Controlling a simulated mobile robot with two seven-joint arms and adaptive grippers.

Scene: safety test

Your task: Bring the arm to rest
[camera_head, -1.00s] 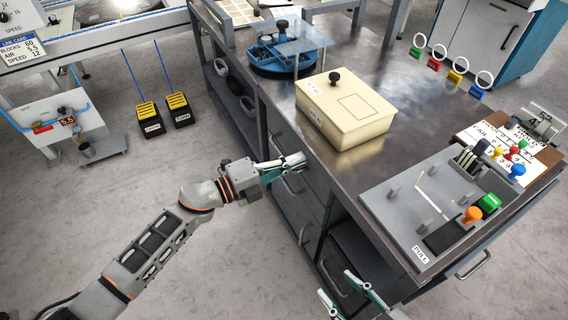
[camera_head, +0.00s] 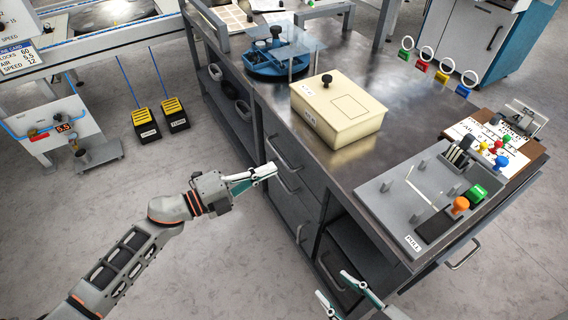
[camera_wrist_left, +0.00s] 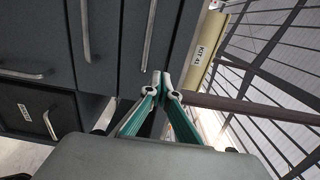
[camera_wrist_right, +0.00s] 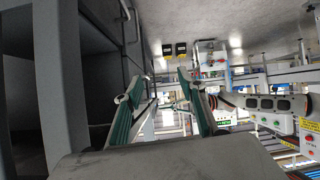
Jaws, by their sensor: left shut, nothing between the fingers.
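My left gripper (camera_head: 268,174) is shut and empty. It hangs in the air beside the drawer side of the metal bench (camera_head: 400,95), and its fingertips meet in the left wrist view (camera_wrist_left: 162,82). My left arm reaches in from the lower left of the head view. My right gripper (camera_head: 340,292) is at the bottom edge of the head view, near the bench's front side. Its two fingers stand apart with nothing between them in the right wrist view (camera_wrist_right: 160,85).
A cream lidded box (camera_head: 342,125) stands on the bench beyond my left gripper. A grey tray unit (camera_head: 385,195) sits at the bench's near right. Drawer handles (camera_head: 283,155) stick out of the bench side. Open floor (camera_head: 100,210) lies to the left.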

